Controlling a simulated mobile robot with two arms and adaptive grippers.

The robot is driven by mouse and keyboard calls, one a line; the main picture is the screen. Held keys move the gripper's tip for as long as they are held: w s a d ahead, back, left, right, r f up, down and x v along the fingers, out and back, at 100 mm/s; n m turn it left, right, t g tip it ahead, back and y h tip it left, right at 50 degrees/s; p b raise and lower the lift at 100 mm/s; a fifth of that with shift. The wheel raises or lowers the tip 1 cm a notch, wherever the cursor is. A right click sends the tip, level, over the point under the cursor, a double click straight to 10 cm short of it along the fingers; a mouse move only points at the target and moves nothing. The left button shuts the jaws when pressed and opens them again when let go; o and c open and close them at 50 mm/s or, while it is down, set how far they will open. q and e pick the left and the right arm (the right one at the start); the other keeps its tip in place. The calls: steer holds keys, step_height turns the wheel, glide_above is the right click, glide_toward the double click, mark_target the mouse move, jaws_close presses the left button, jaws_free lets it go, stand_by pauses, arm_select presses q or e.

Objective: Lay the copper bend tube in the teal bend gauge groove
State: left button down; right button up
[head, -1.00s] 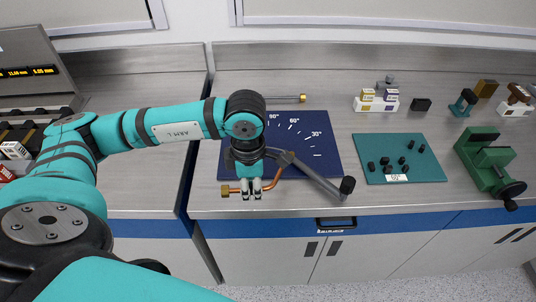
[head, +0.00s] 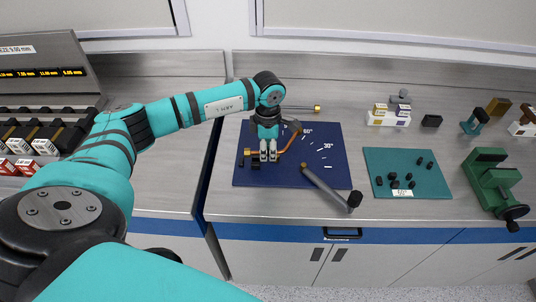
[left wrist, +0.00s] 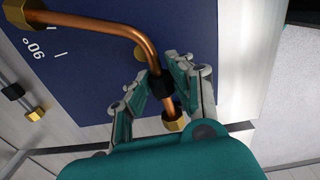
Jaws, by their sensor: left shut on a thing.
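The copper bend tube (head: 289,143) is a bent copper pipe with brass nuts at its ends. My left gripper (head: 268,156) is shut on it above the dark blue angle board (head: 245,175). In the left wrist view the gripper (left wrist: 162,84) closes on the tube (left wrist: 140,37) at a black band, close to one brass nut. The other nut is at the top left. The teal bend gauge (head: 435,187) lies flat to the right, with several black pegs on it and a "60°" label. It holds no tube. My right gripper is not in view.
A grey lever (head: 325,185) with a black knob slants across the blue board. A thin rod with a brass end (head: 317,109) lies behind. A green vise (head: 492,185) stands right of the gauge. White blocks (head: 388,118) stand behind it.

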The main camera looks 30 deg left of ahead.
mark_target(268, 152)
arm_select(q)
step_height(268, 152, down, 2)
steer(key=shift+s+d+f+p, duration=0.1)
steer(key=shift+s+f+p, duration=0.1)
steer(key=shift+p, duration=0.3)
steer(key=shift+f, duration=0.2)
steer(key=shift+s, duration=0.1)
steer(key=c, duration=1.6)
jaws_free()
steer(key=shift+c, duration=0.2)
steer(key=o, duration=0.5)
steer(key=shift+w+f, duration=0.15)
steer(key=shift+w, duration=0.05)
steer(key=shift+c, duration=0.2)
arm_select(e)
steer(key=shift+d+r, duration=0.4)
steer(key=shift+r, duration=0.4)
arm_select(q)
steer(key=shift+s, duration=0.1)
